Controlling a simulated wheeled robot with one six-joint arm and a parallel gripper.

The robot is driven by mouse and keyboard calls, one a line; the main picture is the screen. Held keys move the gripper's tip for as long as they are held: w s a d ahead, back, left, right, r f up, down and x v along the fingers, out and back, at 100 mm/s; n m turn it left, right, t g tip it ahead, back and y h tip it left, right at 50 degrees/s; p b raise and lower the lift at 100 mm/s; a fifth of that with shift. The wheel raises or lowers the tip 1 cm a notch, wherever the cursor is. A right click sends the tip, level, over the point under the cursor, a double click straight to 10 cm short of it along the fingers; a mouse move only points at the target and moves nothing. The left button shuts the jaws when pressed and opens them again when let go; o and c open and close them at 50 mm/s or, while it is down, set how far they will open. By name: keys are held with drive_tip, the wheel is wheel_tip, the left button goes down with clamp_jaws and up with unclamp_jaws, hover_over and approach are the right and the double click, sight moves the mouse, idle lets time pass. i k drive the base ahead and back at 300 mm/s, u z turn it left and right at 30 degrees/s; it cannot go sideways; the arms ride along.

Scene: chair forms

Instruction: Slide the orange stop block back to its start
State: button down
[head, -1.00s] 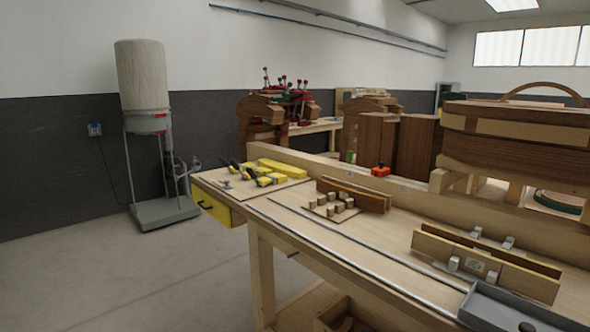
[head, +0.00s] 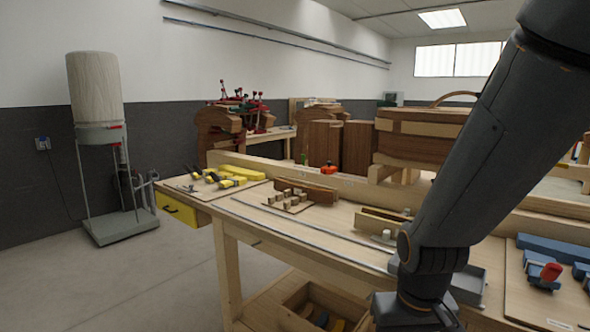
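The orange stop block (head: 329,169) is a small orange-red piece with a dark knob on top. It sits at the long wooden fence (head: 262,171) along the back of the workbench, behind the brown boards. From here I cannot tell exactly how it is seated on the fence. My arm comes down from the upper right in front of the bench's right part, well to the right of the block. Its wrist is at the bottom edge, and the gripper fingers do not show.
On the bench (head: 345,214) are yellow tools (head: 238,174) at left, small wooden blocks (head: 288,197), a grey tray (head: 470,285) and blue clamps (head: 548,250) at right. A dust collector (head: 100,140) stands at left. Open floor lies left of the bench.

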sight(329, 170)
drive_tip(key=u, duration=0.2)
drive_tip(key=k, duration=0.25)
drive_tip(key=u, duration=1)
drive_tip(key=k, duration=1.1)
drive_tip(key=u, duration=0.8)
drive_tip(key=i, duration=1.1)
drive_tip(key=z, duration=0.75)
drive_tip(key=i, duration=1.55)
drive_tip(key=z, duration=1)
